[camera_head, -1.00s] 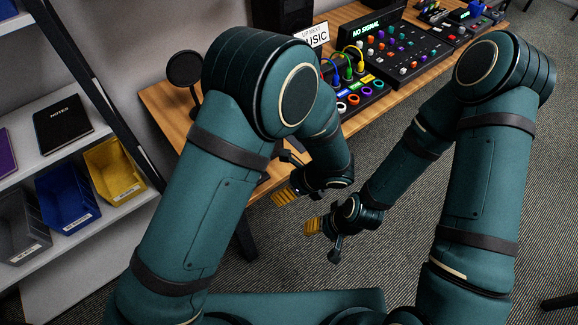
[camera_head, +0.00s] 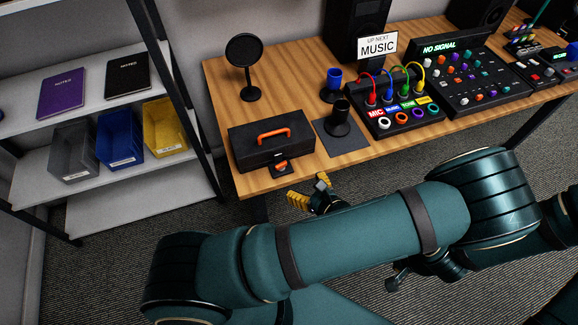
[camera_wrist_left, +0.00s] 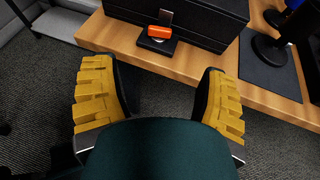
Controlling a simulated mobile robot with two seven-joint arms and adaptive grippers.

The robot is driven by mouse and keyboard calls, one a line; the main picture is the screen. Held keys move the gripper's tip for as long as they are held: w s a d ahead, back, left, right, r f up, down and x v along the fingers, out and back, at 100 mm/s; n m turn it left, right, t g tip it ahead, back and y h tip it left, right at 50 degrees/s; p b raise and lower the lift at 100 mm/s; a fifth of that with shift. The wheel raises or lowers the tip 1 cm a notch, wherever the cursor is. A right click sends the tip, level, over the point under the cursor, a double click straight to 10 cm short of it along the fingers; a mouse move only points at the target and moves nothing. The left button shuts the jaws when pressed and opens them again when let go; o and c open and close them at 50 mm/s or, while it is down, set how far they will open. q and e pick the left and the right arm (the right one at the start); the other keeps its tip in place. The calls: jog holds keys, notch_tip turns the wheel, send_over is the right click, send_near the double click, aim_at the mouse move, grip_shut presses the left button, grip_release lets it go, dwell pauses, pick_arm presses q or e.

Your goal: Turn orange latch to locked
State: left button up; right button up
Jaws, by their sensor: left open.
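The orange latch (camera_head: 281,166) sits on a small black plate at the front of a black case (camera_head: 256,149) with an orange handle (camera_head: 273,136). It also shows in the left wrist view as a short orange bar (camera_wrist_left: 160,32) near the top centre. My left gripper (camera_head: 312,192) is just off the table's front edge, to the lower right of the latch. Its yellow fingers stand wide apart and empty in the left wrist view (camera_wrist_left: 158,98), short of the latch. My right gripper shows only a dark part behind my left arm; its fingers are hidden.
The wooden table (camera_head: 228,91) has its front edge between my left gripper and the latch. A black mat (camera_head: 342,150) with a dark stand lies right of the case, and a round black microphone screen (camera_head: 244,50) stands behind it. Shelves with bins are at the left.

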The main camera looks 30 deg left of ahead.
aim_at(282, 166)
pick_arm(q)
jog(key=b+x, duration=0.1)
jog(key=x, duration=1.1)
jog(key=shift+f+b, duration=0.15)
jog(key=shift+b, duration=0.2)
grip_shut()
